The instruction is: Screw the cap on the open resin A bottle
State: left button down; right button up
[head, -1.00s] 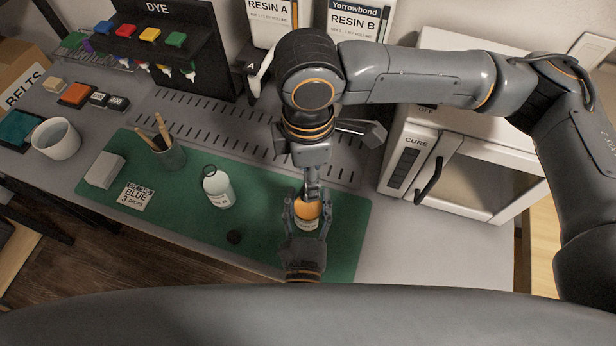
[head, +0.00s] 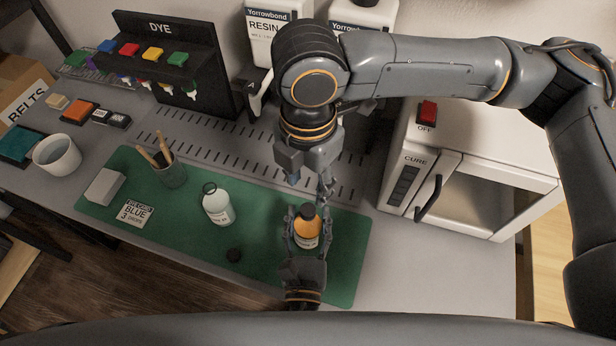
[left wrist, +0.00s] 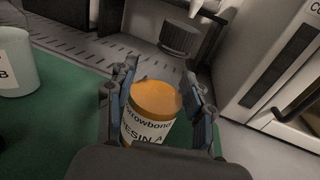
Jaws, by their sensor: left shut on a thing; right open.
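The resin A bottle (head: 307,226) stands upright on the green mat, with orange resin inside. Its label shows in the left wrist view (left wrist: 143,130). My left gripper (head: 305,224) is shut around the bottle from the front.
The cure oven (head: 470,190) stands right.

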aim_at(308, 209)
jog(key=shift+f, duration=0.1)
jog(key=shift+f, duration=3.95)
grip_shut()
jog(key=shift+o, duration=0.7)
grip_release()
